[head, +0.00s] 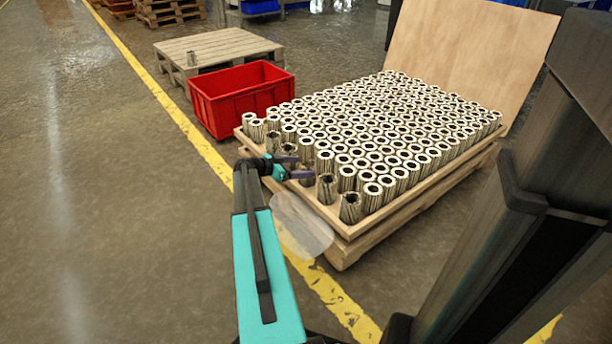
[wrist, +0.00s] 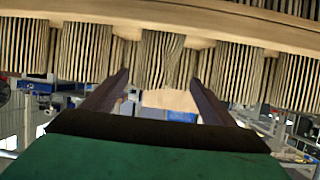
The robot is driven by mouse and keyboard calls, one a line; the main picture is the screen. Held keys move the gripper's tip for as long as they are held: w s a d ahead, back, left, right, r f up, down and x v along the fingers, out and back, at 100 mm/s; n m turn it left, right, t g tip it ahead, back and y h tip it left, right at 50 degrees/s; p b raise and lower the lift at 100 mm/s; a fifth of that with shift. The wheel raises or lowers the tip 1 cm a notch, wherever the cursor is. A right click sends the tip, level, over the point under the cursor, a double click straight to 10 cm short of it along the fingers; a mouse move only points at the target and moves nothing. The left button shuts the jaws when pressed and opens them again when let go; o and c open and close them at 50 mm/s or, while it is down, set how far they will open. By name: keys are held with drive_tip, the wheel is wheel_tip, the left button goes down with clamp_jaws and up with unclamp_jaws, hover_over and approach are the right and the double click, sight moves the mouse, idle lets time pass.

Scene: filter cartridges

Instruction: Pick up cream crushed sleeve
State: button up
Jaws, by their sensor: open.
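Cream pleated sleeves stand upright in a wooden tray (head: 345,228) in the head view. Along its left edge several look darker and misshapen, including sleeves (head: 326,188) and (head: 350,208) near the front corner. My gripper (head: 302,166) is at this left edge, its fingers pointing at the edge row. In the wrist view, which appears upside down, my gripper (wrist: 158,82) is open. A cream sleeve with skewed, creased pleats (wrist: 158,60) shows between the two fingers, seemingly just ahead of them. I cannot tell whether the fingers touch it. My gripper partly hides the sleeves there in the head view.
A red crate (head: 222,112) stands behind the tray's left corner. A plywood board (head: 470,50) leans at the tray's back. Neighbouring sleeves (wrist: 98,55) stand close on either side. Floor at left is clear.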

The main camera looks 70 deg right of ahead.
drive_tip(key=shift+b+x, duration=0.6)
drive_tip(key=shift+x, duration=1.3)
drive_tip(key=shift+f, duration=0.15)
drive_tip(key=shift+a, duration=0.1)
drive_tip(key=c, duration=1.1)
wheel_tip(320, 180, up, 10)
drive_tip(key=p, duration=0.3)
drive_tip(key=shift+p, duration=0.3)
